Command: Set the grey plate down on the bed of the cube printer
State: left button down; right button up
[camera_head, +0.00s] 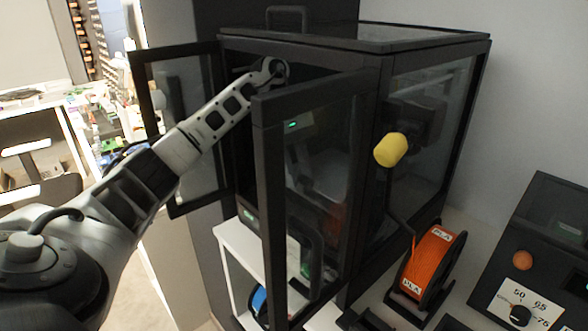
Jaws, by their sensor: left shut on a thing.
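The cube printer (425,45) is a black-framed box with glass sides, and its two front doors stand open. My left arm reaches in between the doors, and its wrist bends down behind the right door's frame. Through that door's dark glass my left gripper (298,160) shows only dimly, low inside the chamber. It is shut on what looks like the grey plate (330,175), a pale flat shape beside it. The bed under the plate is hard to make out, so I cannot tell whether they touch. My right gripper is out of view.
The right door (318,200) stands between the camera and the chamber. The left door (185,120) is close beside my left forearm. An orange filament spool (430,262), a yellow knob (391,150) and a black control box (545,260) are at the right.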

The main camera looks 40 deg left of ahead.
pick_arm(q)
jog(key=shift+f, duration=0.2)
dwell(0.4)
jog(key=shift+f+b, duration=0.9)
jog(key=shift+f, duration=0.1)
jog(key=c, duration=1.1)
grip_release()
jog(key=shift+o, duration=0.2)
jog(key=shift+r+p, duration=0.85)
jog(key=shift+r, duration=0.85)
jog(key=shift+a, duration=0.1)
